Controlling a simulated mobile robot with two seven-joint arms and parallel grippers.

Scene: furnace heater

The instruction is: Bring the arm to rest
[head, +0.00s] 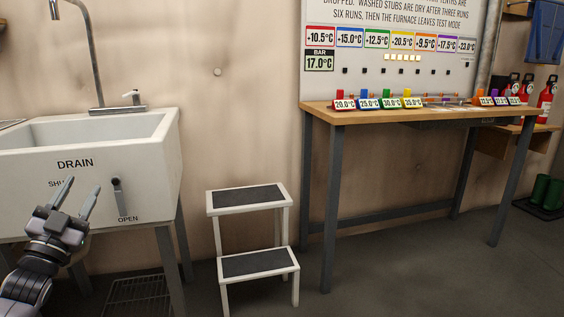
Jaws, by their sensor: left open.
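My left gripper (77,200) is at the lower left, in front of the white sink's front wall. Its two fingers point up and are spread apart, with nothing between them. The sink (150,160) carries the words DRAIN and OPEN, and another word is partly covered by my gripper. A dark drain lever (118,196) hangs down toward OPEN, to the right of my fingers and apart from them in the picture. My right gripper is not in view.
A white two-step stool (247,198) stands right of the sink. A wooden workbench (330,112) with coloured temperature tags (369,103) stands at the right under a board (345,80). Red extinguishers (546,92) and green boots (547,190) are at far right. Floor before the bench is clear.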

